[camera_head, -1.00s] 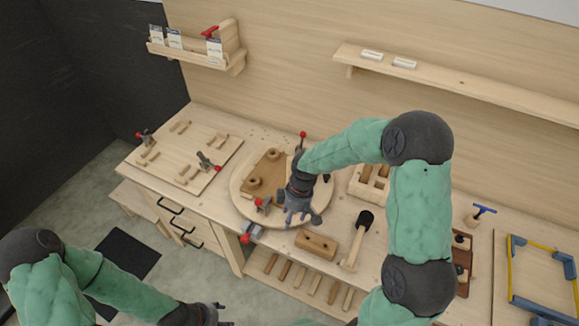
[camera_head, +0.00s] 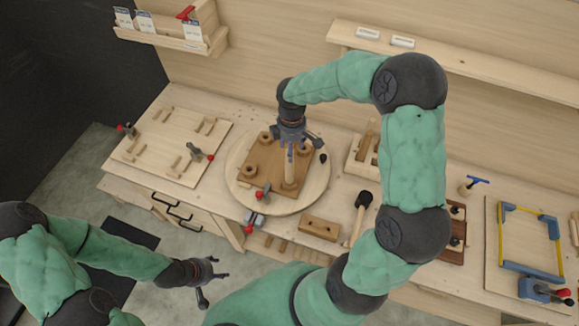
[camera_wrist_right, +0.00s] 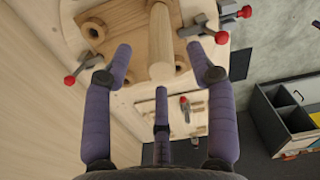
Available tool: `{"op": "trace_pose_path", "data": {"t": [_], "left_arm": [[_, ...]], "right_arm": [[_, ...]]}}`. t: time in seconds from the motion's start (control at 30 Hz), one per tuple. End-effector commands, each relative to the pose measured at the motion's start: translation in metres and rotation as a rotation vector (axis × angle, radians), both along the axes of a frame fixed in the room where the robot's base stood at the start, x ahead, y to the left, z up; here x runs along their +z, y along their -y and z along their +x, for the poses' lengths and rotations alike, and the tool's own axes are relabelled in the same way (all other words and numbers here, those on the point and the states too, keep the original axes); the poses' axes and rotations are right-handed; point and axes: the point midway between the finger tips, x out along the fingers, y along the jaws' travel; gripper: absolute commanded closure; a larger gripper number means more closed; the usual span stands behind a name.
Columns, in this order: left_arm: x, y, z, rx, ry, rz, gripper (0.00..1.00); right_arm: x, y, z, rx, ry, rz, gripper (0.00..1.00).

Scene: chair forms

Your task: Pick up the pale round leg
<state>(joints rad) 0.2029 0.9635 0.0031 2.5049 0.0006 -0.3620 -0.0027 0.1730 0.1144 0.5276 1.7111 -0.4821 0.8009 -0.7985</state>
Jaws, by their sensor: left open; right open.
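A pale round leg (camera_head: 289,168) stands upright at the front right corner of the brown seat board (camera_head: 262,181). My right gripper (camera_head: 296,138) is open just above the leg, its fingers pointing down. In the right wrist view the leg (camera_wrist_right: 161,42) shows between and beyond the open right fingers (camera_wrist_right: 163,62), with no finger closed on it. The leg's lower end at the board is hard to make out in the wrist view. My left gripper (camera_head: 214,281) is open and empty, low in front of the bench.
The board lies on a round turntable (camera_head: 314,190) with red-handled clamps (camera_head: 263,193) around it. A wooden block (camera_head: 320,228) and a mallet (camera_head: 361,208) lie to the right. A pegged panel (camera_head: 188,146) lies left. A blue-and-yellow frame (camera_head: 503,236) is far right.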

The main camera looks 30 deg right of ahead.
Motion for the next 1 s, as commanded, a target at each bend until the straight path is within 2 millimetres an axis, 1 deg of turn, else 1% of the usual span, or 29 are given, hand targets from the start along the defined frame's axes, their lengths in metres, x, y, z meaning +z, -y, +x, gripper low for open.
{"op": "trace_pose_path", "data": {"t": [0.03,0.23,0.4,0.53,0.67,0.87,0.9,0.97,1.0], "left_arm": [[0.001,0.0,0.001,0.001,0.002,0.0,0.44],[0.004,0.0,0.001,0.001,0.003,0.001,0.44],[0.012,0.0,0.001,0.001,0.002,0.0,0.44],[0.013,0.0,0.001,0.001,0.002,0.0,0.44],[0.013,0.0,0.001,0.001,0.003,0.001,0.44],[0.013,0.0,0.001,0.001,0.002,0.0,0.44],[0.013,0.0,0.001,0.001,0.002,0.0,0.44],[0.013,0.0,0.001,0.001,0.002,0.0,0.44],[0.013,0.0,0.001,0.001,0.002,0.0,0.44]], "right_arm": [[-0.005,0.0,-0.001,0.0,-0.003,0.001,0.43],[-0.016,-0.001,0.0,-0.001,-0.002,0.0,0.43],[-0.04,-0.004,-0.001,0.0,-0.004,0.001,0.43],[-0.055,-0.004,-0.001,0.0,-0.002,0.001,0.43],[-0.062,-0.004,0.0,-0.001,0.0,0.002,0.43],[-0.062,-0.004,0.0,-0.001,0.001,0.002,0.43],[-0.062,-0.004,0.0,-0.001,0.001,0.002,0.54],[-0.062,-0.004,0.0,-0.001,0.001,0.002,0.71],[-0.062,-0.004,0.0,-0.001,0.001,0.002,0.83]]}}
